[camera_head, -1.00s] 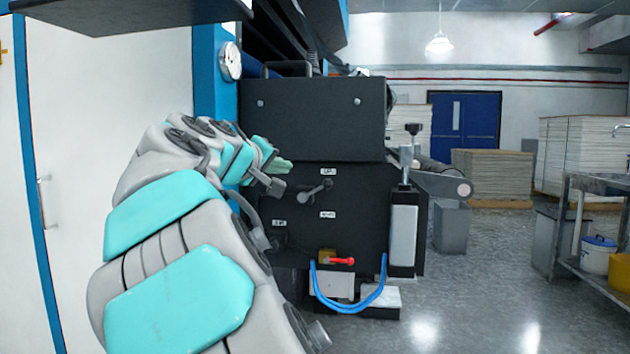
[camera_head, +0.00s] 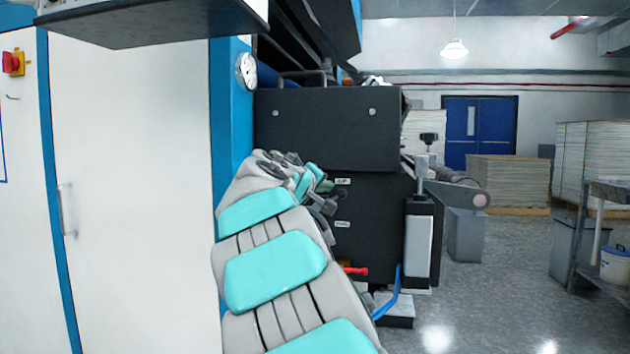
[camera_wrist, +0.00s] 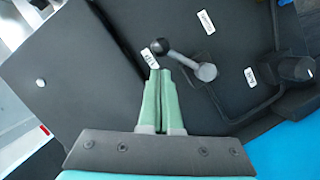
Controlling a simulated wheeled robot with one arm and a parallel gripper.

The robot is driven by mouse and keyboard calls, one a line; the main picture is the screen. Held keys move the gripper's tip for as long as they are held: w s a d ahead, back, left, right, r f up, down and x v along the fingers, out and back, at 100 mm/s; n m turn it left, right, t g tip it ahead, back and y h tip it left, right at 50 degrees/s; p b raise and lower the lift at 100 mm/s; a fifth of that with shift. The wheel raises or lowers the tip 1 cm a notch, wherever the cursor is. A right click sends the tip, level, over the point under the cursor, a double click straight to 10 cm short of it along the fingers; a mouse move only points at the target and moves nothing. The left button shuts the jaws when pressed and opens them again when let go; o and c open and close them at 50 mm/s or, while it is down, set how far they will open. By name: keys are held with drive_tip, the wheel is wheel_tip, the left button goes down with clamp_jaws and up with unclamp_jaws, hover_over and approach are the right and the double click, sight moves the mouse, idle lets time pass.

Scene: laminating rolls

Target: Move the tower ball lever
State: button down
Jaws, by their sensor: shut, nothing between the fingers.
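The ball lever shows in the wrist view as a grey arm with a black ball end (camera_wrist: 160,46) and a round grey hub (camera_wrist: 206,72) on a dark panel. My gripper (camera_wrist: 162,75) has two green fingers pressed together, with nothing between them. Its tips appear just below the ball in the picture, close to it; I cannot tell whether they touch. In the head view my gripper (camera_head: 322,184) is small and partly covered by my arm, in front of the dark machine (camera_head: 330,128). The lever cannot be made out there.
A second black handle (camera_wrist: 298,69) with a bent rod sits at the right in the wrist view. In the head view a red handle (camera_head: 355,270) and blue hose (camera_head: 388,300) are low on the machine. A white cabinet (camera_head: 140,180) stands left.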

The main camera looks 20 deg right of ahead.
drive_tip(key=shift+d+f, duration=0.35)
drive_tip(key=shift+d, duration=0.3)
drive_tip(key=shift+s+d+f+m+y+b, duration=0.25)
drive_tip(key=shift+f+m+b, duration=0.3)
drive_tip(key=shift+b, duration=0.45)
drive_tip(key=f+m+y+b, duration=0.1)
drive_tip(key=m+b, duration=0.1)
drive_tip(key=b, duration=0.2)
drive_tip(key=d+f+m+t+y+b, duration=0.1)
drive_tip(key=f+m+b, duration=0.1)
drive_tip(key=m+b, duration=0.1)
drive_tip(key=s+f+m+y+b, duration=0.1)
drive_tip(key=f+m+b, duration=0.1)
drive_tip(key=b, duration=0.3)
drive_tip(key=shift+d+t, duration=0.3)
drive_tip(key=shift+d, duration=0.05)
drive_tip(key=shift+f, duration=0.15)
